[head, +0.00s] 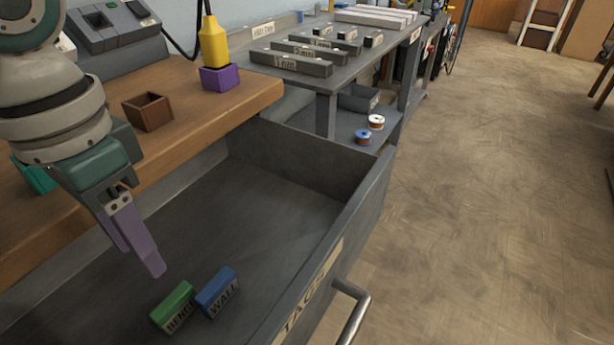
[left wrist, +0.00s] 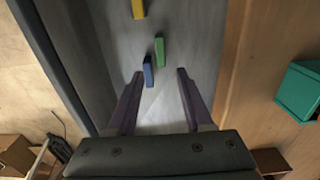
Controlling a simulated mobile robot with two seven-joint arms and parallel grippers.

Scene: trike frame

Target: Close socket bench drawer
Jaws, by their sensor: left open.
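A grey drawer (head: 362,215) under the wooden bench (head: 190,95) stands pulled open. Its front carries a "TAGS" label (head: 308,292) and a metal bar handle (head: 354,308), cut off by the lower picture edge. A green tag block (head: 173,307) and a blue tag block (head: 217,291) lie inside on its floor. A yellow block (left wrist: 138,8) also shows in the drawer in the left wrist view. My left gripper (head: 140,258) is open and empty, pointing down over the drawer, with its purple fingers apart and clear of the blocks. My right gripper is not in view.
On the bench are a brown open box (head: 148,111), a purple socket box (head: 220,77) with a yellow item (head: 214,42), and a teal box (left wrist: 300,92). A grey shelf unit (head: 327,105) with spools stands beyond the drawer. The floor (head: 490,200) at right is clear.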

